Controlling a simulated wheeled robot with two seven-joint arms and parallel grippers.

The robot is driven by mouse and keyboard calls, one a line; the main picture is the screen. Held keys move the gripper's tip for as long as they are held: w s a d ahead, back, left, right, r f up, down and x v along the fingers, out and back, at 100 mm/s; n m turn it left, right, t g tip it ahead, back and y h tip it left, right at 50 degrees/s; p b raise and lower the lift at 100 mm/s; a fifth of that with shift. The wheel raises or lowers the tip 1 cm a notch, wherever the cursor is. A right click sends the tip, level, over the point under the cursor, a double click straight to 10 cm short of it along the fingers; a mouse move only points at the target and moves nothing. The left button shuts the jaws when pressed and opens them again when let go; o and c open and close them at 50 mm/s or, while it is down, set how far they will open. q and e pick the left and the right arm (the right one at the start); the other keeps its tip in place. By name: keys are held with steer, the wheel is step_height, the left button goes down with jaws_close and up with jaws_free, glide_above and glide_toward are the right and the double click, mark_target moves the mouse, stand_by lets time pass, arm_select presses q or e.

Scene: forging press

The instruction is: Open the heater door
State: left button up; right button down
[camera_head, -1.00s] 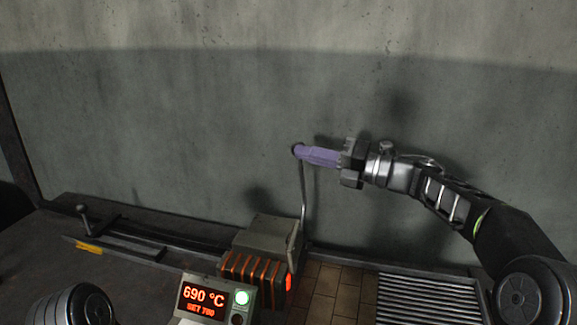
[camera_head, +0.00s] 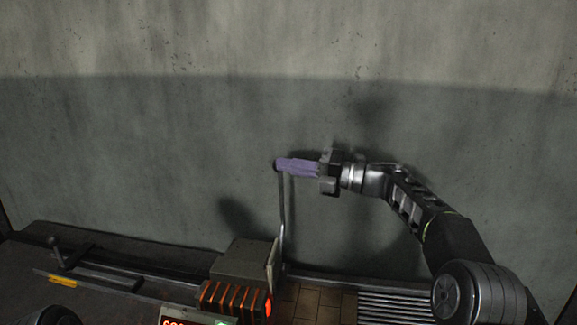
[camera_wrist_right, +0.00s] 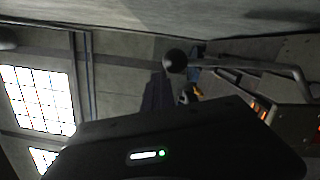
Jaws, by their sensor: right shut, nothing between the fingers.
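The heater (camera_head: 240,262) is a grey box low in the head view, with orange glowing slots in front. Its door, a grey plate (camera_head: 272,262), stands at its right end, with an orange glow below it. A thin metal handle rod (camera_head: 283,215) rises from there. In the right wrist view the rod ends in a dark ball knob (camera_wrist_right: 175,60). My right gripper (camera_head: 282,165), with purple fingers, is shut and empty at the top of the rod. The fingertips overlap the knob; I cannot tell whether they touch. My left gripper is out of view.
A grey wall (camera_head: 420,130) stands behind the heater. A slatted grate (camera_head: 395,305) lies at the lower right, beside brown tiles (camera_head: 310,303). A control box (camera_head: 185,316) is cut off at the bottom edge. A rail with a small lever (camera_head: 58,252) is at the left.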

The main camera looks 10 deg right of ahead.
steer(key=b+v, duration=0.3)
steer(key=v, duration=0.4)
steer(key=shift+s+d, duration=0.2)
steer(key=shift+d, duration=0.15)
steer(key=shift+f, duration=0.1)
